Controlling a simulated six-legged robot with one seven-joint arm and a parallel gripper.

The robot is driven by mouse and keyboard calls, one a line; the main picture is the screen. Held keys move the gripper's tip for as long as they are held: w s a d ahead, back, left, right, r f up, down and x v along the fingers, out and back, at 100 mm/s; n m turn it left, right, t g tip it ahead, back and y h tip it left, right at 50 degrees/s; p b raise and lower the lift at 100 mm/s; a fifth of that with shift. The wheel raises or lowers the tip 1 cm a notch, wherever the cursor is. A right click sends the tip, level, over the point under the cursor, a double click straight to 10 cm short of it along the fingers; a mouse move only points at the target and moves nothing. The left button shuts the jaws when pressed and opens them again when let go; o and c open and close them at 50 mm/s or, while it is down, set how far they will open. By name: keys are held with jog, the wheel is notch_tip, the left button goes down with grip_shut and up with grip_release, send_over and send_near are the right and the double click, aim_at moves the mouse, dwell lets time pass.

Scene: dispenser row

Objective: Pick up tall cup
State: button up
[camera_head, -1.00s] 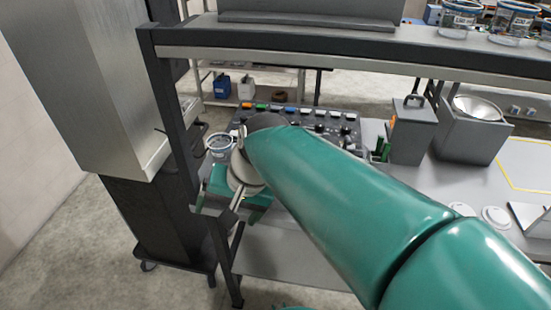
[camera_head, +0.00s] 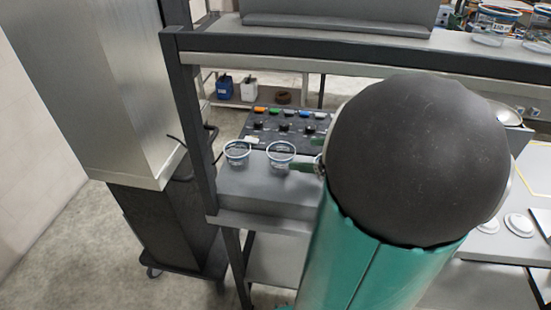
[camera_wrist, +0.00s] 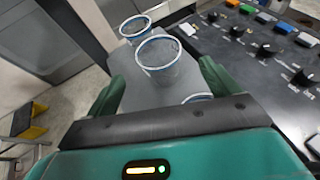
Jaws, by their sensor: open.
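Clear cups with blue rims stand on the grey shelf. The head view shows a left cup (camera_head: 237,155) and a right cup (camera_head: 281,155). The wrist view shows a far cup (camera_wrist: 135,27), a nearer cup (camera_wrist: 165,65) beyond and between the finger directions, and part of another blue rim (camera_wrist: 197,97) half hidden by my gripper body. I cannot tell which cup is the tall one. My gripper (camera_wrist: 160,85) is open, with green fingers spread and nothing held. In the head view, a green finger (camera_head: 303,167) shows just right of the right cup; my arm hides the rest.
A dark control panel (camera_head: 285,128) with coloured buttons and knobs lies behind the cups. A dark frame post (camera_head: 190,125) stands left of them, and a shelf beam (camera_head: 300,62) crosses above. White discs (camera_head: 519,224) lie on the table at right.

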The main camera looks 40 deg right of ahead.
aim_at(272, 151)
jog(key=x, duration=0.9)
jog(key=shift+s+a+f, duration=0.1)
jog(key=c, duration=1.1)
jog(key=shift+o, duration=0.2)
